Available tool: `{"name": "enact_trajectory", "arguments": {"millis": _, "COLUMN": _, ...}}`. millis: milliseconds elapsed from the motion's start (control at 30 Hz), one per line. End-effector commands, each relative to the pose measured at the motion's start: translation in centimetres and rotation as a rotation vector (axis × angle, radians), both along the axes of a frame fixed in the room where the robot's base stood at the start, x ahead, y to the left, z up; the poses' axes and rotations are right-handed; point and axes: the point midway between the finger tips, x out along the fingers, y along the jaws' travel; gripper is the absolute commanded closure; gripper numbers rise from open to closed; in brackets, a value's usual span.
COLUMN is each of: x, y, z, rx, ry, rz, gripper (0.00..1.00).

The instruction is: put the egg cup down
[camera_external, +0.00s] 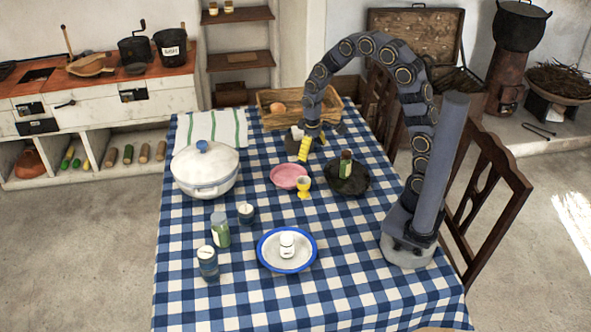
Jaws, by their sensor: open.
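The yellow egg cup (304,187) stands upright on the blue checked tablecloth, just right of a pink dish (289,177). It is clear of my gripper. My gripper (312,142) hangs behind the egg cup, towards the wooden tray, at the end of the arching arm. It is open. A yellow ribbed piece shows at its lower end; I cannot tell whether that is a finger or a separate thing. Small dark and white shapes close to it are partly hidden.
A dark bowl (347,181) with a small bottle stands right of the egg cup. A white lidded pot (205,170) is at the left. A blue-rimmed plate (287,265) with a white jar, and other jars, are in front. The wooden tray (290,119) is behind. The front right cloth is clear.

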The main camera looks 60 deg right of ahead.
Motion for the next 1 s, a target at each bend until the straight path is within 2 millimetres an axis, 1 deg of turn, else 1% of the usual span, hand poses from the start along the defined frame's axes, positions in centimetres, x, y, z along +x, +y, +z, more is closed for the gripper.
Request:
{"name": "enact_trajectory", "arguments": {"millis": 33, "x": -1.5, "y": 0.3, "z": 2.0, "rx": 0.000, "ry": 0.000, "rz": 0.001, "gripper": 0.17}}
{"name": "enact_trajectory", "arguments": {"millis": 67, "x": -2.4, "y": 0.5, "z": 3.1, "rx": 0.000, "ry": 0.003, "rz": 0.001, "gripper": 0.17}}
{"name": "enact_trajectory", "arguments": {"millis": 100, "x": -3.9, "y": 0.7, "z": 4.3, "rx": 0.000, "ry": 0.012, "rz": 0.001, "gripper": 0.17}}
{"name": "enact_trajectory", "arguments": {"millis": 200, "x": -7.7, "y": 1.1, "z": 7.1, "rx": 0.001, "ry": 0.032, "rz": 0.001, "gripper": 0.17}}
{"name": "enact_trajectory", "arguments": {"millis": 267, "x": -10.2, "y": 1.4, "z": 8.5, "rx": 0.001, "ry": 0.049, "rz": 0.001, "gripper": 0.17}}
{"name": "enact_trajectory", "arguments": {"millis": 300, "x": -11.8, "y": 1.5, "z": 9.3, "rx": 0.001, "ry": 0.057, "rz": 0.001, "gripper": 0.17}}
{"name": "enact_trajectory", "arguments": {"millis": 367, "x": -14.2, "y": 1.7, "z": 10.4, "rx": 0.001, "ry": 0.071, "rz": 0.001, "gripper": 0.17}}
{"name": "enact_trajectory", "arguments": {"millis": 400, "x": -15.8, "y": 1.8, "z": 10.9, "rx": 0.001, "ry": 0.079, "rz": 0.001, "gripper": 0.17}}
{"name": "enact_trajectory", "arguments": {"millis": 500, "x": -19.2, "y": 2.0, "z": 12.1, "rx": -0.003, "ry": 0.088, "rz": 0.001, "gripper": 0.17}}
{"name": "enact_trajectory", "arguments": {"millis": 600, "x": -21.8, "y": 1.9, "z": 12.5, "rx": -0.009, "ry": 0.101, "rz": -0.003, "gripper": 0.17}}
{"name": "enact_trajectory", "arguments": {"millis": 700, "x": -23.3, "y": 1.9, "z": 12.7, "rx": -0.011, "ry": 0.111, "rz": -0.005, "gripper": 0.17}}
{"name": "enact_trajectory", "arguments": {"millis": 767, "x": -23.7, "y": 1.9, "z": 12.7, "rx": -0.011, "ry": 0.113, "rz": -0.006, "gripper": 0.17}}
{"name": "enact_trajectory", "arguments": {"millis": 1000, "x": -23.9, "y": 2.0, "z": 12.8, "rx": -0.009, "ry": 0.116, "rz": -0.007, "gripper": 0.17}}
